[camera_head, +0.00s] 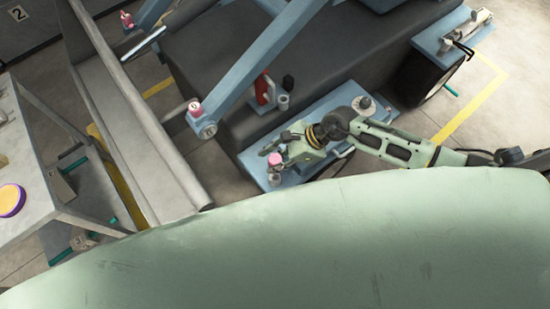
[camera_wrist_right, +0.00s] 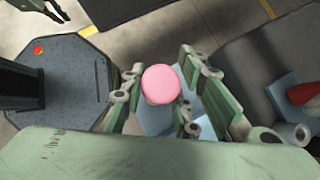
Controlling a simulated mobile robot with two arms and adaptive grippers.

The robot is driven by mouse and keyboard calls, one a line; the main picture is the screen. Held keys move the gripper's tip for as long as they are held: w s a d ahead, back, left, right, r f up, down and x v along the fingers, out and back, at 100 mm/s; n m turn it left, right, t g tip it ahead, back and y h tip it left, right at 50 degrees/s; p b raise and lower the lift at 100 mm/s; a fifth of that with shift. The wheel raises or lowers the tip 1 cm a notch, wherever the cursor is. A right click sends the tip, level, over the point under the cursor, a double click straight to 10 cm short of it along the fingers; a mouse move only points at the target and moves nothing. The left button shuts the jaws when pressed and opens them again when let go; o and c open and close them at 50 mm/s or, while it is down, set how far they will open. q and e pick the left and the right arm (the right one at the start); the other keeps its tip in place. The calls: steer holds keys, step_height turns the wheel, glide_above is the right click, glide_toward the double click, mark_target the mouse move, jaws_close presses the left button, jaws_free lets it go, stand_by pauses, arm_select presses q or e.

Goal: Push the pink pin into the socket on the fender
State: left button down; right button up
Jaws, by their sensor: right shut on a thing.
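My right gripper (camera_head: 276,166) is over the front left part of a light blue plate (camera_head: 250,163), which may be the fender. It is shut on the pink pin (camera_head: 274,159), whose round pink head (camera_wrist_right: 160,84) shows between the fingers in the right wrist view. The pin's lower end and any socket under it are hidden, so I cannot tell whether they touch. A green forked part at the top left of the right wrist view may be my left gripper (camera_wrist_right: 52,11); it is cut off and its opening is unclear.
A red bottle (camera_head: 264,90) and a grey cylinder (camera_head: 283,102) stand behind the plate. A blue beam ends at another pink-topped joint (camera_head: 194,107) to the left. A grey table (camera_head: 45,195) with a yellow-purple round item (camera_head: 11,199) stands at the far left.

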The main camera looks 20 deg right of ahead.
steer(key=shift+f+b, duration=3.4)
steer(key=shift+f, duration=0.75)
steer(key=o, duration=1.2)
steer(key=v, duration=1.2)
